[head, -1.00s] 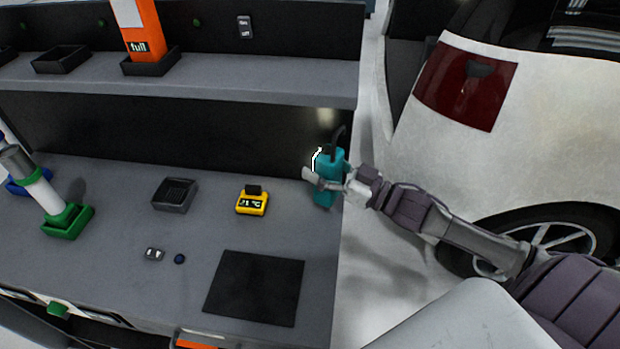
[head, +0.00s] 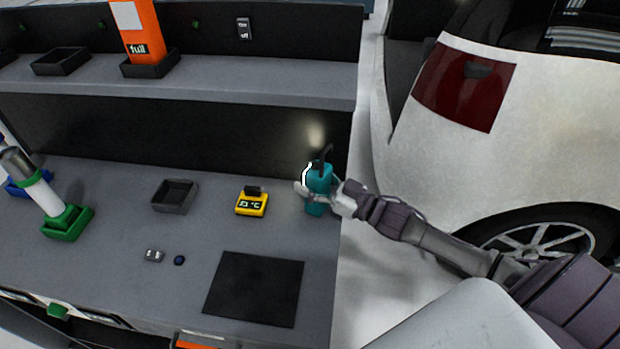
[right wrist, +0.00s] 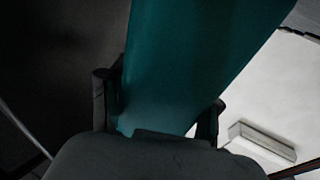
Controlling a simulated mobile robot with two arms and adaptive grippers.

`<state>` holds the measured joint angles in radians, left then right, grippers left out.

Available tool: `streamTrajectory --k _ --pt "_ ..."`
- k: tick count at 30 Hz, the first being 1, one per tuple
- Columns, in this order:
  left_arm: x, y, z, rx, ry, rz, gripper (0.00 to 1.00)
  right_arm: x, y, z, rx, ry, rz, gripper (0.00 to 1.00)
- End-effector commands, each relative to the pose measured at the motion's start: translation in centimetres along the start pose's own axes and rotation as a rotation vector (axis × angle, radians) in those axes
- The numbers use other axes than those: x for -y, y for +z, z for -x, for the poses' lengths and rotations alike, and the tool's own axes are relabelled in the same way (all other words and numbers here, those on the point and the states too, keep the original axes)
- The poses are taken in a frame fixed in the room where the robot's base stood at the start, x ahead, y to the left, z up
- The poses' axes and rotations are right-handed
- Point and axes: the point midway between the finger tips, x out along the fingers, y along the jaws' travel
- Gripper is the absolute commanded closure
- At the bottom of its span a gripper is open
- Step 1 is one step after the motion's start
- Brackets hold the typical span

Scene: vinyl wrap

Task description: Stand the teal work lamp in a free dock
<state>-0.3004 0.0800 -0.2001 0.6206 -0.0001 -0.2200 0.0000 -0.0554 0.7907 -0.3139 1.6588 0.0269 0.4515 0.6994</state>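The teal work lamp (head: 318,180), with a dark hook on top, is roughly upright near the right end of the bench in the head view. My right gripper (head: 304,188) is shut around its body from the right. In the right wrist view the teal body (right wrist: 190,60) fills the space between the fingers. I cannot tell whether its base touches the bench. An empty dark dock (head: 171,209) sits on the bench, left of the lamp. Another empty dark dock (head: 60,70) is on the upper shelf. My left gripper is not in view.
A yellow temperature display (head: 251,204) stands between lamp and bench dock. An orange "full" block (head: 145,30) occupies another shelf dock. A white-and-grey cylinder (head: 40,193) stands in a green dock (head: 70,224). A black mat (head: 255,289) lies in front. A white car (head: 560,120) is at right.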

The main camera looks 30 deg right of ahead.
Motion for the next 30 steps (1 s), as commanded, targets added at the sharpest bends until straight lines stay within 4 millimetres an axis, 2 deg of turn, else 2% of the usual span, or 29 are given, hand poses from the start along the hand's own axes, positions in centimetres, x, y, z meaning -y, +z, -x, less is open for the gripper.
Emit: streamTrajectory --k 1,4,16,20,30 --pt "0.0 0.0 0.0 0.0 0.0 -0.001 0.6 0.0 0.0 0.0 0.0 0.0 0.0 0.28" --pt "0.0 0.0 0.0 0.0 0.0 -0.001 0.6 0.0 0.0 0.0 0.0 0.0 0.0 0.11" --pt "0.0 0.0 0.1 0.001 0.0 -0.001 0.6 0.0 -0.2 0.2 0.002 0.0 0.0 0.11" --pt "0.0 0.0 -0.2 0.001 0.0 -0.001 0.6 0.0 0.1 1.9 0.005 0.001 -0.002 0.11" --pt "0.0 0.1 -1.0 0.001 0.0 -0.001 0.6 0.1 0.0 8.7 0.005 0.0 -0.002 0.11"
